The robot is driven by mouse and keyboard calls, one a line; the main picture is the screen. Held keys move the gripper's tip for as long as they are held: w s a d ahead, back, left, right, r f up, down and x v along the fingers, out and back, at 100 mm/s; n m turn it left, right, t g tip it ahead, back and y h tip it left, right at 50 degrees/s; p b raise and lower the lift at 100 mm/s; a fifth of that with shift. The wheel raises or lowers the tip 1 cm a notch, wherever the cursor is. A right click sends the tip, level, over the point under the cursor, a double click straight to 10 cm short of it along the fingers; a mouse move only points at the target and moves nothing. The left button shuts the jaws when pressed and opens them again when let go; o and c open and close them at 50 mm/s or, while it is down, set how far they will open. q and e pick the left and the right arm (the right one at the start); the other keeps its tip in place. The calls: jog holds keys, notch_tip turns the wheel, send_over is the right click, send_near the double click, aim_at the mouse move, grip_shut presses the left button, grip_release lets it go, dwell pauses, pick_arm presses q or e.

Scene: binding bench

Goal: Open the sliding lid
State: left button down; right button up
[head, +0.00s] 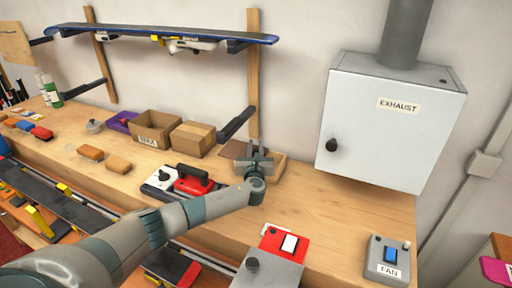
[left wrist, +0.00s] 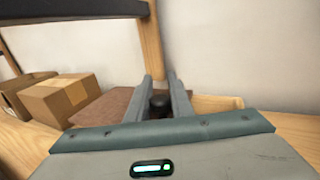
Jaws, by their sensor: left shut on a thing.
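The sliding lid (head: 233,150) is a flat brown panel at the back of the bench, below the wooden upright. It also shows in the left wrist view (left wrist: 104,108), reaching left from my fingers. A pale wooden box (head: 280,167) shows on the right side of the lid, and its edge is in the left wrist view (left wrist: 222,103). My left gripper (head: 256,158) is shut on the lid's dark round knob (left wrist: 160,104), which sits between its fingers. The gripper hides part of the lid and box. My right gripper is not in view.
Two cardboard boxes (head: 193,138) stand left of the lid. A red tool (head: 193,180) and a white one lie in front of them. A grey EXHAUST cabinet (head: 390,125) hangs at right. A red switch box (head: 277,250) and a FAN switch (head: 387,258) are nearer.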

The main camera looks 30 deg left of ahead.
aim_at(244, 149)
pick_arm(q)
jog(key=a, duration=0.5)
jog(key=shift+s+a, duration=0.15)
jog(key=shift+a, duration=0.15)
jog(key=shift+d, duration=0.2)
jog(key=c, duration=1.6)
grip_release()
jog(key=shift+d, duration=0.1)
jog(key=shift+s+b, duration=0.15)
jog(key=shift+b, duration=0.15)
jog(key=b+v, duration=0.3)
jog(key=v, duration=1.3)
jog(key=shift+s+d, duration=0.25)
jog(key=shift+s, duration=0.25)
